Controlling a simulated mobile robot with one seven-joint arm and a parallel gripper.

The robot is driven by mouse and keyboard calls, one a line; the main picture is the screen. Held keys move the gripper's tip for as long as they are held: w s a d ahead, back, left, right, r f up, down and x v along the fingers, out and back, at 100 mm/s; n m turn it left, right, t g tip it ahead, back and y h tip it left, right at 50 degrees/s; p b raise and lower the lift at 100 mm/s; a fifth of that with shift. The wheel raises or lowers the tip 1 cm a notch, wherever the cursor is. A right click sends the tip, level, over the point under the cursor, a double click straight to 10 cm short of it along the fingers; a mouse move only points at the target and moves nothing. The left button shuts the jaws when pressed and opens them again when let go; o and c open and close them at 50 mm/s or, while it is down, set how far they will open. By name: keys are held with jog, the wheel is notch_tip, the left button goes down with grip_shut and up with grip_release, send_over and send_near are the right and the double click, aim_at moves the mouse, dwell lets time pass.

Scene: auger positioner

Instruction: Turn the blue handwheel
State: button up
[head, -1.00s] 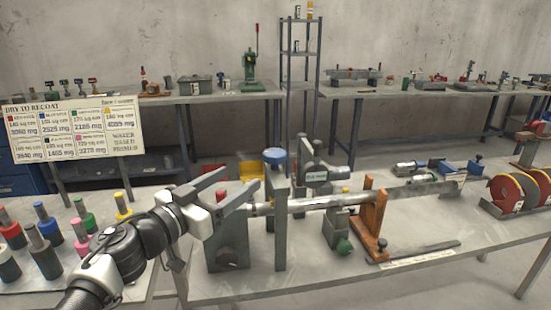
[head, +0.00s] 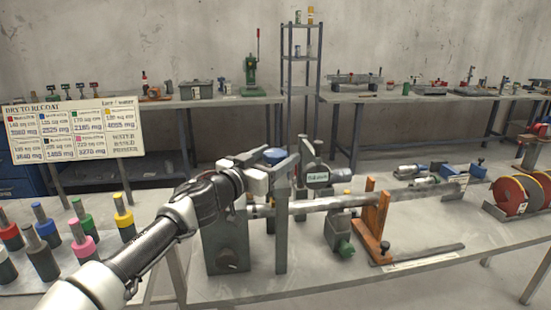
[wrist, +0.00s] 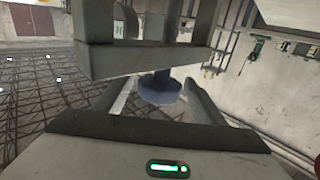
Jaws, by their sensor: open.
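The blue handwheel (head: 274,154) sits on top of the grey upright fixture at the left end of the long shaft (head: 320,204). My gripper (head: 282,162) is beside it at about the same height in the head view and partly covers it. In the wrist view, the blue handwheel (wrist: 160,90) shows beyond and between the two spread fingers of my gripper (wrist: 158,97). My gripper is open with nothing in it. I cannot tell whether a finger touches the wheel.
A grey post (head: 281,230) stands close below my gripper. A gauge on a stand (head: 317,178) is just right of the wheel, and an orange bracket (head: 376,215) supports the shaft. Coloured-top cylinders (head: 83,244) stand at the left. The front right of the bench is mostly clear.

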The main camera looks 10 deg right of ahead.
jog(key=c, duration=1)
jog(key=shift+f+t+y+b, duration=0.1)
jog(key=shift+t+y+b, duration=0.2)
jog(key=shift+y+b, duration=0.1)
